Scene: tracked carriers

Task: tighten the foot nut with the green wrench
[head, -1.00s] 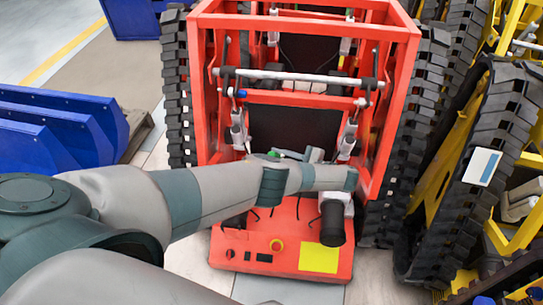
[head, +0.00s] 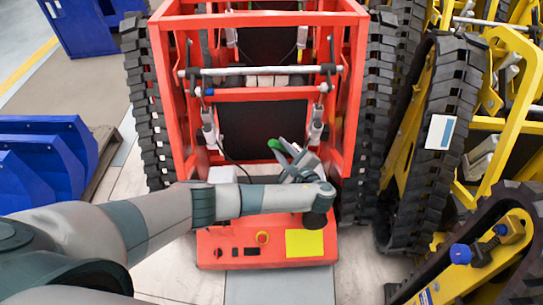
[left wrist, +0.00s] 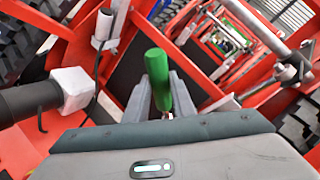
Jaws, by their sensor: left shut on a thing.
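The green wrench (head: 276,146) shows as a green handle at my left gripper (head: 287,152), over the front of the red carrier. In the left wrist view the green handle (left wrist: 157,76) stands between the two grey fingers of my left gripper (left wrist: 164,100), which is shut on it. The wrench's working end is hidden by the gripper. I cannot pick out the foot nut for sure. A blue fitting (head: 461,253) shows on the yellow tracked carrier at the lower right, well apart from the wrench. My right gripper is not in view.
The red carrier's frame (head: 348,100) rises around the left gripper, with black tracks on both sides. Yellow tracked carriers (head: 408,125) crowd the right. Blue panels (head: 45,160) stand at the left. Some floor (head: 275,287) is clear in front of the red carrier.

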